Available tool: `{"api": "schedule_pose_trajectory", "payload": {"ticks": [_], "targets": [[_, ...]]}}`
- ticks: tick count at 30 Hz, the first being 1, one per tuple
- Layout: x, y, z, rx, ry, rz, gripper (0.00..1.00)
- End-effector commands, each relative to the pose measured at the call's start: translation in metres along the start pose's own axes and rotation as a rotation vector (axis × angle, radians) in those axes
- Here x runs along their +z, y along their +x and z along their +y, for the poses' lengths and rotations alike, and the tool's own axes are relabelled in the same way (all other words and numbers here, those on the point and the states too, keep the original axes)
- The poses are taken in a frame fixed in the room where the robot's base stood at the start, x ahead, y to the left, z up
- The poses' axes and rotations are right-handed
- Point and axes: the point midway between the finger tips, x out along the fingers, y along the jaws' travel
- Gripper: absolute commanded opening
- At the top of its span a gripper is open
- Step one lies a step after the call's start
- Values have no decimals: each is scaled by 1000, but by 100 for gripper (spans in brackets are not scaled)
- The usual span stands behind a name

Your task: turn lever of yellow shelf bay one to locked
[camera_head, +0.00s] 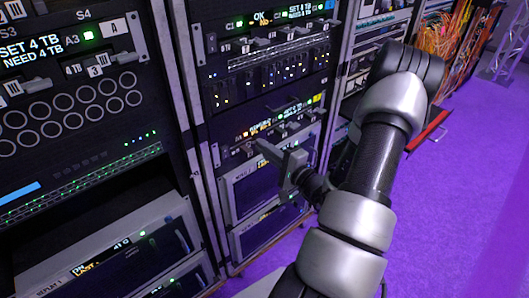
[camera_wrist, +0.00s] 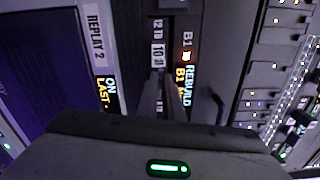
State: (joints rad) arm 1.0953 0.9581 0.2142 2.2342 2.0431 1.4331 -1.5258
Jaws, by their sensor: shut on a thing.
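The shelf with a yellow tag (camera_head: 317,98) is in the middle rack in the head view, with a row of bays and small handles under its lit strip. In the wrist view its first bay shows a display (camera_wrist: 187,78) reading "B1" and "REBUILD", with an orange light beside it. My gripper (camera_head: 264,149) reaches the left end of this row; in the wrist view its narrow fingers (camera_wrist: 158,84) are close together at bay one's front. They are shut on the lever there, which the fingers mostly hide, so its angle cannot be read.
A shelf with a blue tag (camera_head: 329,5) sits above. A replay unit (camera_wrist: 94,25) adjoins the bay row. A dark bar handle (camera_wrist: 218,108) stands out near the fingers. Orange cables (camera_head: 445,35) hang at the far right. The purple floor (camera_head: 450,200) is open at right.

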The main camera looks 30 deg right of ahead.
Motion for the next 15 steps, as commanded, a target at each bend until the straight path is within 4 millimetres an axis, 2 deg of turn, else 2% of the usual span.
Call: {"api": "schedule_pose_trajectory", "payload": {"ticks": [6, 15], "targets": [[0, 0, 3, -1, -109, -1, 0], [0, 0, 2, 0, -172, -1, 0]]}}
